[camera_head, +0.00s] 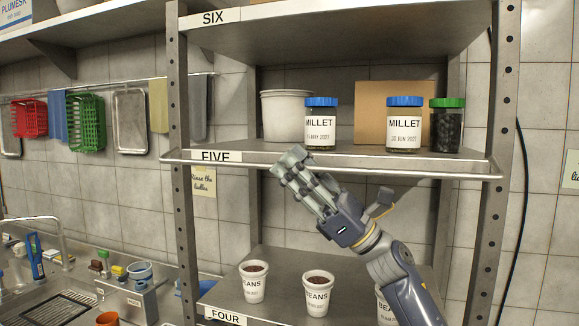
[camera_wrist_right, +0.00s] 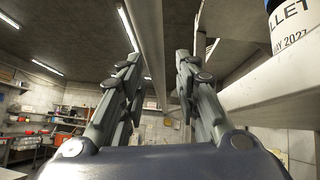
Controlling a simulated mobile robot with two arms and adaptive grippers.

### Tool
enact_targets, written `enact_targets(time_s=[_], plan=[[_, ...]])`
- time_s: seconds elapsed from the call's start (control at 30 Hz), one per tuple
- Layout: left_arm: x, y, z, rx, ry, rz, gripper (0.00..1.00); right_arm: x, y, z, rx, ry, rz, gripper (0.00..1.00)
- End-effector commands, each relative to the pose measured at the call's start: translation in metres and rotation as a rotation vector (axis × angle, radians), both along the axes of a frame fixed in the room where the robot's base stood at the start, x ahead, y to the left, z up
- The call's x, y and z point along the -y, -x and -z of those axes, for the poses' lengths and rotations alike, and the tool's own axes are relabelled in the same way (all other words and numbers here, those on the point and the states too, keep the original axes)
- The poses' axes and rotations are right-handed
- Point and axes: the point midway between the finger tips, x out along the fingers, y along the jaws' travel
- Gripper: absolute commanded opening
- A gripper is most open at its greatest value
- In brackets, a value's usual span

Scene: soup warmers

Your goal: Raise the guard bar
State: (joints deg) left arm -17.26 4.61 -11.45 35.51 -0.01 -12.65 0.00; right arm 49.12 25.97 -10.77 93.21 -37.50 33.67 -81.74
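The guard bar (camera_head: 420,174) is a long grey metal rail across the front of the shelf marked FIVE, level with the shelf's edge and below the jars. My right gripper (camera_head: 296,168) reaches up from the lower right, and its fingers overlap the bar left of its middle. In the right wrist view the gripper (camera_wrist_right: 158,72) is open, with a gap between its two fingers. My left gripper is not in view.
Shelf FIVE holds two blue-lidded millet jars (camera_head: 321,127) (camera_head: 404,128), a green-lidded jar (camera_head: 447,128), a white tub (camera_head: 285,115) and a cardboard box (camera_head: 372,98). Bean cups (camera_head: 253,284) (camera_head: 318,297) stand on shelf FOUR below my arm. A sink (camera_head: 48,312) is at left.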

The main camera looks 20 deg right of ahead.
Motion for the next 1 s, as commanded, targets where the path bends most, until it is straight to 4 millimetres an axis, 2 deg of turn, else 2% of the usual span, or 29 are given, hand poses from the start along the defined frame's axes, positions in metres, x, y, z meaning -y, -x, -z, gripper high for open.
enact_targets(time_s=[0.07, 0.1, 0.2, 0.43, 0.73, 1.0], plan=[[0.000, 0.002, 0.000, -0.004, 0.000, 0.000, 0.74, 0.000, 0.000, 0.000, 0.000, 0.000, 0.000, 0.28], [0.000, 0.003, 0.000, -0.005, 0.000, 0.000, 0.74, 0.000, 0.000, 0.000, 0.000, 0.000, 0.000, 0.18], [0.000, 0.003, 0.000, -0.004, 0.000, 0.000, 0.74, 0.000, 0.000, 0.000, 0.000, 0.000, 0.000, 0.00], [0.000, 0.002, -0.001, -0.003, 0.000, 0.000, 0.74, 0.000, 0.000, -0.001, -0.005, -0.003, 0.000, 0.00], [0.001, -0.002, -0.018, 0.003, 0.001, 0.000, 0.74, -0.001, 0.002, -0.010, -0.098, -0.065, 0.001, 0.00], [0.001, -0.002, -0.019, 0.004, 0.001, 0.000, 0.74, -0.001, 0.003, -0.011, -0.116, -0.081, 0.000, 0.00]])
